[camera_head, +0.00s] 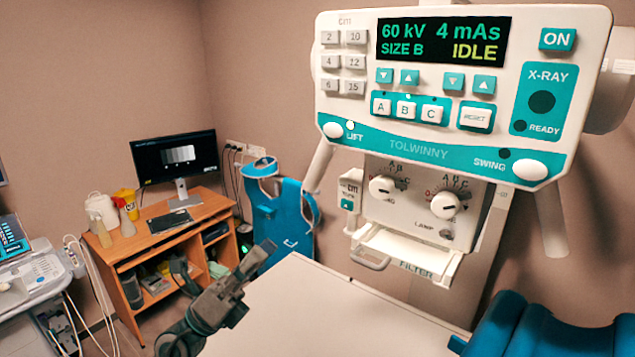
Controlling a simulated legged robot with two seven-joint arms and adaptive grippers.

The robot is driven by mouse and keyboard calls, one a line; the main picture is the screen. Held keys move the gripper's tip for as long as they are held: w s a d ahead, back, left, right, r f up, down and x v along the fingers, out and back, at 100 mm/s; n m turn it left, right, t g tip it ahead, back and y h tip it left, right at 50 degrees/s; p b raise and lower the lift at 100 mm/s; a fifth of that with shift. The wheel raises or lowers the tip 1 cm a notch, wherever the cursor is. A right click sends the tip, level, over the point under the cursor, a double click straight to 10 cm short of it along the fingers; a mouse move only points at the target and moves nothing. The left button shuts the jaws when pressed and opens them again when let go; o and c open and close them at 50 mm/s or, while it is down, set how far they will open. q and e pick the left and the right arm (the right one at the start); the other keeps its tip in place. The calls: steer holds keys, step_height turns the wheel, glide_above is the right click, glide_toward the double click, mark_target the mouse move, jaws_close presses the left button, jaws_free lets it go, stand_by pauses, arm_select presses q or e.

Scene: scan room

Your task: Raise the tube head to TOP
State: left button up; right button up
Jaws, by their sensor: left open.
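The tube head (420,147) fills the upper right, with a white and teal control panel facing me. Its display (443,41) reads 60 kV, 4 mAs, SIZE B and IDLE. A white LIFT knob (333,130) is at the panel's lower left, and a SWING knob (530,170) is at its lower right. My right gripper is not in view.
A pale table (310,310) lies below the tube head, with blue padding (540,330) at the lower right. A FILTER tray with a handle (410,258) juts out under the dials. A blue apron (283,220), a wooden desk with a monitor (175,160) and a console (35,270) stand left.

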arm_select(q)
step_height(320, 180, up, 5)
steer(key=s+d+m+g+y, duration=0.2)
steer(key=d+m+g+y, duration=0.15)
steer(key=m, duration=0.45)
steer(key=t+y, duration=0.5)
steer(key=y, duration=0.3)
glide_toward(312, 169)
steer(key=p+x, duration=0.5)
steer(key=x, duration=0.5)
steer(key=shift+d, duration=0.2)
steer(key=shift+w+d+f, duration=0.1)
steer(key=shift+w+d, duration=0.3)
steer(key=shift+w, duration=0.1)
steer(key=shift+a, duration=0.1)
jaws_close()
